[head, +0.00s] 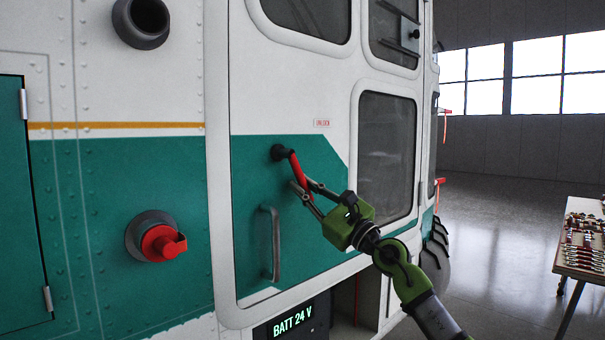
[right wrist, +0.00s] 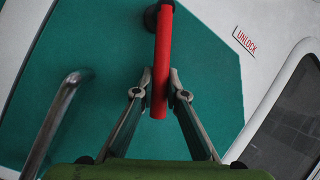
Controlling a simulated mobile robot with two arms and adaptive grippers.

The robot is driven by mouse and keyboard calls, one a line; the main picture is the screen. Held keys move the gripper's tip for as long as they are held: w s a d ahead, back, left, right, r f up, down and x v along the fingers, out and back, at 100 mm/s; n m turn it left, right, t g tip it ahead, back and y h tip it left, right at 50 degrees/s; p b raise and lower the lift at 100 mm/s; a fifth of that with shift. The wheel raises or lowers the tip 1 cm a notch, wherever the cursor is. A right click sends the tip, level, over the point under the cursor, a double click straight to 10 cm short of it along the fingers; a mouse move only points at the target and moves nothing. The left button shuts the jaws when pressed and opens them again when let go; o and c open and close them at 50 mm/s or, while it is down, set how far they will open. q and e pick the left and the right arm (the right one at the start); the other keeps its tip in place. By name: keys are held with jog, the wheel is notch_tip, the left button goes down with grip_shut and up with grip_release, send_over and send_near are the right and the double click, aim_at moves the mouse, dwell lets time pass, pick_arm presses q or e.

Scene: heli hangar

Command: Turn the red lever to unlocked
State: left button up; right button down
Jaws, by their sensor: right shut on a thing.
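The red lever (head: 296,168) sits on the teal part of the helicopter door, on a dark round pivot (head: 279,153). It slants down and to the right from the pivot. A small red "UNLOCK" label (head: 322,123) is on the white panel above and right of the pivot. My right gripper (head: 304,188) is shut on the lever's lower end. In the right wrist view the lever (right wrist: 162,60) runs between the two fingertips (right wrist: 159,92), and the label (right wrist: 245,41) is at upper right. My left gripper is not in view.
A grey grab handle (head: 271,243) stands on the door just below and left of my right gripper. A red-capped port (head: 161,243) sticks out at left. A table with tools (head: 583,240) is at far right. Open floor lies between.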

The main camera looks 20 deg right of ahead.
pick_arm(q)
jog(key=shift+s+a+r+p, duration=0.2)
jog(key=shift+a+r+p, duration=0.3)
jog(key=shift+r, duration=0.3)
pick_arm(e)
jog(key=shift+a+f+m, duration=0.1)
jog(key=shift+a+m, duration=0.2)
jog(key=shift+m, duration=0.3)
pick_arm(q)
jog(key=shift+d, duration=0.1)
pick_arm(e)
jog(key=shift+h, duration=0.4)
jog(key=c, duration=2)
grip_release()
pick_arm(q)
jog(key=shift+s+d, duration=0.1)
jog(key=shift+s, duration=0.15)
pick_arm(e)
jog(key=shift+s+f, duration=0.1)
jog(key=v, duration=1.2)
jog(key=shift+f, duration=0.15)
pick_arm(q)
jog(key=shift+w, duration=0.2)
pick_arm(e)
jog(key=shift+f, duration=0.1)
